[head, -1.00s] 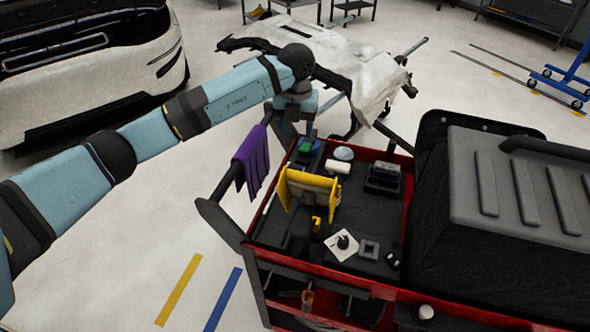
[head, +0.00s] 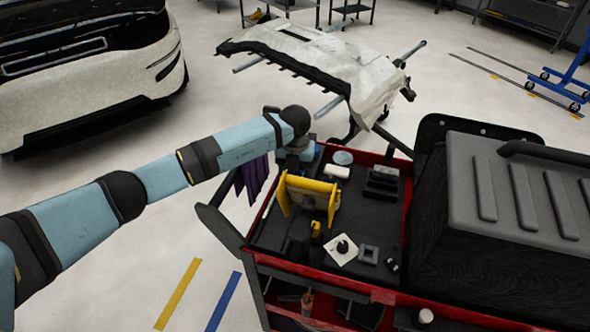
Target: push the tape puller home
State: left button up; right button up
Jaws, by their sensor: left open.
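My left arm reaches in from the left, and its wrist is over the far left corner of the red cart's black tray (head: 270,230). My left gripper (head: 292,166) points down there, mostly hidden by the wrist and a yellow panelled item (head: 308,195); it is open. Whether it touches anything cannot be told. I cannot tell which small item is the tape puller. A small yellow piece (head: 316,228) stands just in front of the panelled item. My right gripper is not in view.
The tray also holds a white block (head: 336,171), black blocks (head: 382,182), a white square with a black knob (head: 343,249) and a dark square frame (head: 368,254). A purple cloth (head: 252,180) hangs at the cart's left. A large dark case (head: 500,220) stands at right.

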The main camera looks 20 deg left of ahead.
pick_arm(q)
grip_shut()
jog(key=w+b, duration=0.1)
jog(key=w, duration=0.1)
jog(key=w+b, duration=0.2)
jog(key=shift+f, duration=0.2)
jog(key=shift+w+r, duration=0.1)
jog(key=shift+w, duration=0.1)
jog(key=shift+r, duration=0.2)
jog(key=shift+c, duration=1.4)
grip_release()
jog(key=shift+o, duration=1.4)
jog(key=shift+w+f, duration=0.1)
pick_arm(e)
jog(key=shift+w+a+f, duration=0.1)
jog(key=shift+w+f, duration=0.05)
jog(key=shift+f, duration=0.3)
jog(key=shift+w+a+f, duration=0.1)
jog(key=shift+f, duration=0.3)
